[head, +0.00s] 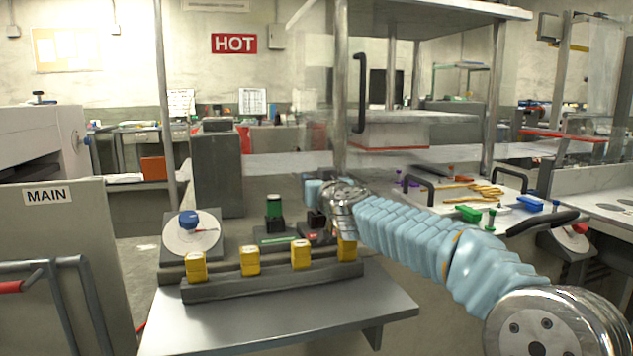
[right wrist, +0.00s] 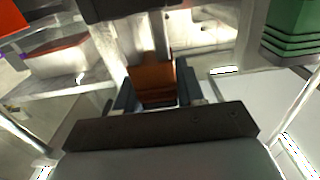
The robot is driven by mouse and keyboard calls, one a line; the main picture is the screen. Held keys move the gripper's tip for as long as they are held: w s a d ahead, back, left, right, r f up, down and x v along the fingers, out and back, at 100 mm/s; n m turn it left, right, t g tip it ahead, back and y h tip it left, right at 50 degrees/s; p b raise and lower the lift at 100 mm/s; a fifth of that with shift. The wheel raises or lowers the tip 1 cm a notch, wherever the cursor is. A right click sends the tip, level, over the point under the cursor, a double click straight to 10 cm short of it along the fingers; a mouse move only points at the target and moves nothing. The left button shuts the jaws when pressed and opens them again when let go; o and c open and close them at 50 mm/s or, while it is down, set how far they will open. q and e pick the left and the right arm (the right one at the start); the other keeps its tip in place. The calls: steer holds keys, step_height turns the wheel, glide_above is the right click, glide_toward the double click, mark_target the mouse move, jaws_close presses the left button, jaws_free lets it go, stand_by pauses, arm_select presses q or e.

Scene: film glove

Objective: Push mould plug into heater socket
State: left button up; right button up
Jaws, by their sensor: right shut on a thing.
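My right gripper (right wrist: 155,95) is shut on an orange-brown block, which I take for the mould plug (right wrist: 155,76), with a finger on either side of it. In the head view the blue-sleeved right arm reaches in from the right, and its wrist hangs over the back right of the grey bench. A dark block (head: 316,219) shows just below the wrist, above a dark base with a red mark (head: 312,236), which may be the heater socket. I cannot tell whether plug and socket touch. My left gripper is not in view.
Several yellow blocks (head: 249,261) line a dark rail in front. A dial with a blue knob (head: 189,219) is at left. The bench front (head: 270,320) is clear.

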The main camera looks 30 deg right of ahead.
steer(key=shift+f+b, duration=0.9)
steer(key=shift+f, duration=0.3)
steer(key=o, duration=1.1)
steer(key=r+p, duration=0.4)
steer(key=r, duration=0.1)
steer(key=shift+s+a+p, duration=0.15)
steer(key=shift+s+p, duration=0.05)
steer(key=shift+p, duration=0.15)
steer(key=s+a+r, duration=0.2)
steer(key=s, duration=0.2)
steer(key=s+a+r+p, duration=0.1)
steer(key=s+a+r, duration=0.1)
steer(key=s+r, duration=0.1)
steer(key=s+a+r+p, duration=0.1)
steer(key=s+a+r, duration=0.2)
steer(key=s, duration=0.1)
steer(key=shift+s, duration=0.3)
